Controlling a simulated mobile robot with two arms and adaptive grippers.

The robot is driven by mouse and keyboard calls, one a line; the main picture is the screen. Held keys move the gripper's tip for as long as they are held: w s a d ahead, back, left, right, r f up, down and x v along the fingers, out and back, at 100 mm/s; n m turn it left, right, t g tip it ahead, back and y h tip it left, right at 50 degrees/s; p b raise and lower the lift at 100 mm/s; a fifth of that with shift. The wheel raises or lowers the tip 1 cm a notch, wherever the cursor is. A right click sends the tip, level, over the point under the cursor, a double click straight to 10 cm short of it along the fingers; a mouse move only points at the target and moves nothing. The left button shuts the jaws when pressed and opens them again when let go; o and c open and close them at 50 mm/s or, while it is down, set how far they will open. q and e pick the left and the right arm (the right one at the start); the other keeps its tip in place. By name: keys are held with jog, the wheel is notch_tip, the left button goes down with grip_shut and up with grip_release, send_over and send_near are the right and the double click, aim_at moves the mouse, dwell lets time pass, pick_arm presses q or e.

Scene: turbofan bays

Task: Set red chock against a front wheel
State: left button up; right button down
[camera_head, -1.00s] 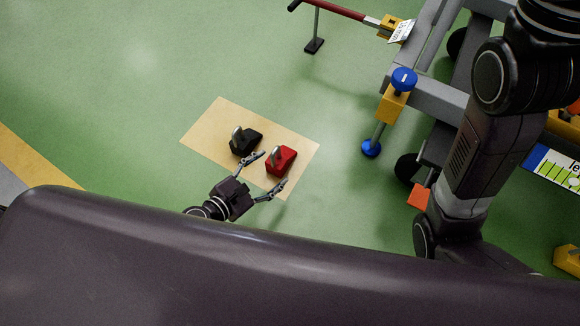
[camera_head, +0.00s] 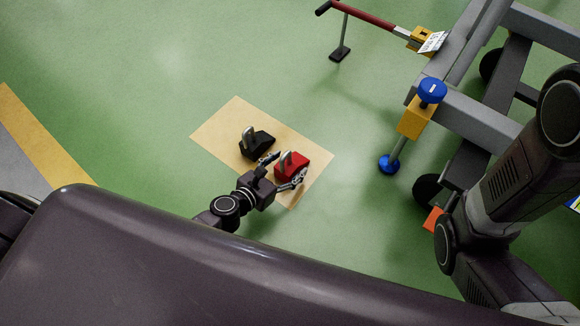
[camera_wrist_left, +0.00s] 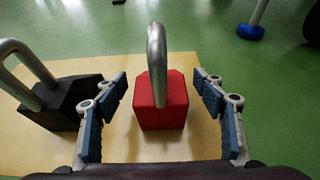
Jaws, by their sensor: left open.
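The red chock (camera_head: 292,166) with a metal loop handle sits on a tan floor mat (camera_head: 226,118). In the left wrist view the red chock (camera_wrist_left: 162,104) stands between the open fingers, with gaps on both sides. My left gripper (camera_head: 283,172) is open around the near part of it and not closed on it. The left gripper also shows in the left wrist view (camera_wrist_left: 163,115). Another wheel (camera_head: 490,66) shows farther back. My right gripper is out of view.
A black chock (camera_head: 257,146) with a handle sits just left of the red one; it shows close to the left finger in the wrist view (camera_wrist_left: 62,103). A blue-footed jack (camera_head: 389,164) and a red tow bar (camera_head: 362,16) stand by the frame. Green floor between mat and frame is clear.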

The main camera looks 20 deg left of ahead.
pick_arm(q)
jog(key=shift+w+d+f, duration=0.2)
jog(key=shift+w+f, duration=0.1)
jog(key=shift+w, duration=0.35)
jog(key=shift+c, duration=0.2)
jog(key=c, duration=1.6)
jog(key=shift+r, duration=0.1)
jog(key=shift+r, duration=0.1)
